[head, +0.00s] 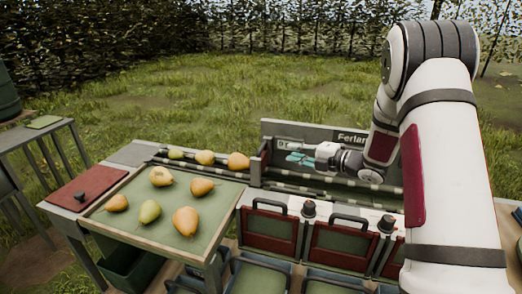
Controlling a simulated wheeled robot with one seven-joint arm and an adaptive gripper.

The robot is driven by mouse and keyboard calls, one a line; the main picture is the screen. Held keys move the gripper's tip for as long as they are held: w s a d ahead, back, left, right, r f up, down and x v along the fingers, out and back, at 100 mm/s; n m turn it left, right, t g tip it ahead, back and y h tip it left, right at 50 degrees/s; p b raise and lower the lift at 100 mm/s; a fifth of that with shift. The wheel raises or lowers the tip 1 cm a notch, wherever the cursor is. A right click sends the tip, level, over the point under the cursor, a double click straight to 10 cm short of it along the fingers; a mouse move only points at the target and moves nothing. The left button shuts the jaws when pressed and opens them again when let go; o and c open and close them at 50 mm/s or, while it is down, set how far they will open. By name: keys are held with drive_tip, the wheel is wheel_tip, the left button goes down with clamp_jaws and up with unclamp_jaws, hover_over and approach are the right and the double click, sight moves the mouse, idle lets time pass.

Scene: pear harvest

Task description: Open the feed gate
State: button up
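The feed lane (228,177) runs along the back of the bench, with three pears (205,157) in a row at its left part. An upright dark red and grey plate (257,167), which looks like the feed gate, stands across the lane to the right of these pears. My gripper (294,158) is above the lane, to the right of the plate and apart from it. Its teal fingers point left. They are too small in the picture to tell whether they are open or shut. I see nothing held in them.
A green tray (222,196) with several pears stands at the front left. A dark red panel (88,187) lies left of it. Red-framed bins with black handles (269,204) line the front, with dark knobs (309,208) between them. A sign board (325,133) stands behind my gripper.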

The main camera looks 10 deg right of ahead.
sight(264, 146)
drive_tip(key=x, duration=1.3)
drive_tip(key=shift+w+a+f, duration=0.2)
drive_tip(key=shift+a, duration=0.1)
drive_tip(key=shift+c, duration=0.2)
clamp_jaws()
drive_tip(key=shift+r, duration=0.1)
